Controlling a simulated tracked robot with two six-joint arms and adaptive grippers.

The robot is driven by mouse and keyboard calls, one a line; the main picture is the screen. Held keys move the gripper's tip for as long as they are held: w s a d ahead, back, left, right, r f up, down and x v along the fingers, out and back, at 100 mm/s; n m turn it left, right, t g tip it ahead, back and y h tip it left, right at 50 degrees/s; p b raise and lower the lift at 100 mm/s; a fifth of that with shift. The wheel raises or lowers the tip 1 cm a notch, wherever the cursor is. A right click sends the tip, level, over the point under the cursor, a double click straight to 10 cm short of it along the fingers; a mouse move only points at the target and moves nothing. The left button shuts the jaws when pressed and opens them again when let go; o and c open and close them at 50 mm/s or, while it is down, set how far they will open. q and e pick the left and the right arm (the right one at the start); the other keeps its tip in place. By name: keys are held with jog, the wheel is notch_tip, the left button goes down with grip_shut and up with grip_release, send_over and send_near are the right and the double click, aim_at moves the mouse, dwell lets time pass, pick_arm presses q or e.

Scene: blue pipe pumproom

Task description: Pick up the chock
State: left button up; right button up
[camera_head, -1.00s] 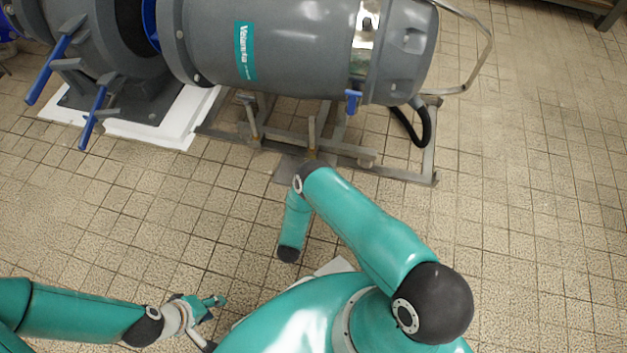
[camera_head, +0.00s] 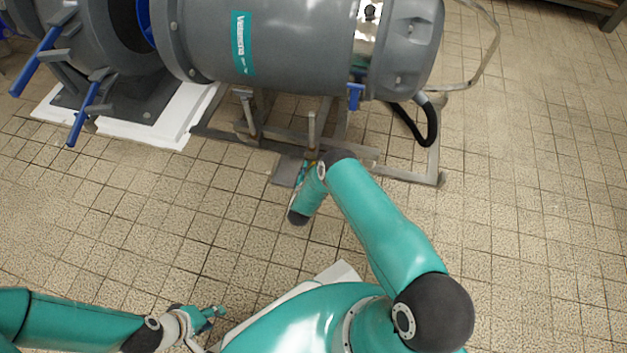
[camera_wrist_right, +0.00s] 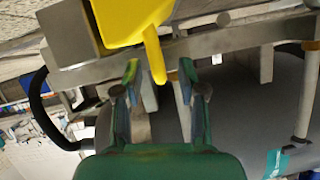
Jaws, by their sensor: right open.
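A yellow piece, which looks like the chock (camera_wrist_right: 128,18), is at the top of the right wrist view. A narrow yellow tab on it points down between the fingers of my right gripper (camera_wrist_right: 160,75). Those fingers are open on either side of the tab, and I see no grip on it. In the head view the yellow piece does not show, and my right gripper is mostly hidden behind its own arm by the metal frame. My left gripper (camera_head: 210,322) is low at the left over the tiles, with its fingers apart and nothing between them.
A large grey motor (camera_head: 300,45) rests on a metal frame (camera_head: 400,175) ahead of my right arm. A black hose (camera_head: 430,125) loops at its right end. Blue-handled levers (camera_head: 84,115) stand at the left. Tiled floor (camera_head: 530,220) is clear at the right.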

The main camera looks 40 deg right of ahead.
jog(key=shift+w+d, duration=0.2)
grip_shut()
dwell(0.6)
